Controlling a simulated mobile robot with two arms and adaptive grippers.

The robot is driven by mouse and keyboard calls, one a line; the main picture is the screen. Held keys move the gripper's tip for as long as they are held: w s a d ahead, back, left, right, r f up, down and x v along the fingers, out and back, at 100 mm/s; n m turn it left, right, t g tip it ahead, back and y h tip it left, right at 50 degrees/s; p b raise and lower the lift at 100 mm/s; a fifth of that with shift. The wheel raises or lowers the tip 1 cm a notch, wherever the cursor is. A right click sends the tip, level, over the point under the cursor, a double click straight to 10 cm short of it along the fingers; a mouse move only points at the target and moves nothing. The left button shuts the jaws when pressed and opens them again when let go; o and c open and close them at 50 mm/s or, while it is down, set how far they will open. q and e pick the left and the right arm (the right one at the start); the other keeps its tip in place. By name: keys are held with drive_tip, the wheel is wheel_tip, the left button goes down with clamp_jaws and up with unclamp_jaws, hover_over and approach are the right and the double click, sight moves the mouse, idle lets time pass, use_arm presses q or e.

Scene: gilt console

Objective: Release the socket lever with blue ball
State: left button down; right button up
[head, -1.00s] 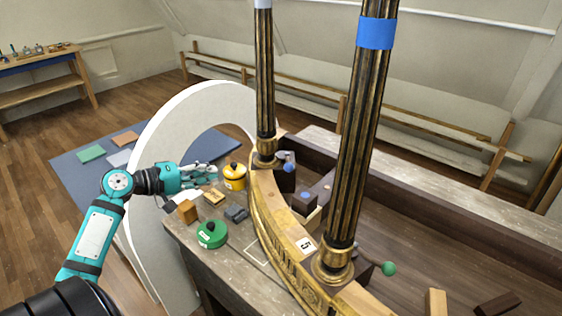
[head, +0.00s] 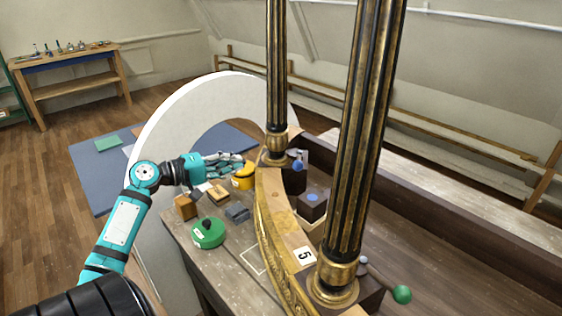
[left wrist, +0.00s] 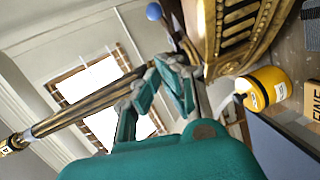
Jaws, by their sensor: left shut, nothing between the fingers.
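The blue ball (head: 297,166) sits on the end of a short lever beside the base of the far gilt column (head: 276,80). In the left wrist view the blue ball (left wrist: 153,11) shows at the top, with its dark lever running down toward gilt moulding. My left gripper (head: 243,164) is shut and empty, just left of that column base and apart from the ball. Its teal fingers (left wrist: 168,88) also show in the left wrist view. A green ball (head: 402,294) is on another lever at the near column (head: 360,130). My right gripper is out of view.
A yellow canister (head: 243,180) stands just below my left gripper. A green round container (head: 208,233), a grey block (head: 237,213) and wooden blocks (head: 186,207) crowd the tabletop. A white arch (head: 170,115) stands behind my arm. The curved gilt rail (head: 268,215) carries both columns.

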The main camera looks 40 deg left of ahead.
use_arm(q)
drive_tip(key=p+x, duration=0.1)
drive_tip(key=x, duration=0.3)
drive_tip(key=p+x, duration=0.2)
drive_tip(key=x, duration=0.3)
drive_tip(key=shift+w+r, duration=0.2)
drive_tip(key=w+d+p, duration=0.1)
drive_tip(key=w+d+f+p, duration=0.1)
drive_tip(key=shift+w+d, duration=0.1)
drive_tip(key=shift+d, duration=0.25)
drive_tip(key=shift+w+d+f, duration=0.1)
drive_tip(key=shift+w+d, duration=0.05)
drive_tip(key=shift+d, duration=0.3)
drive_tip(key=shift+f, duration=0.1)
drive_tip(key=shift+w, duration=0.1)
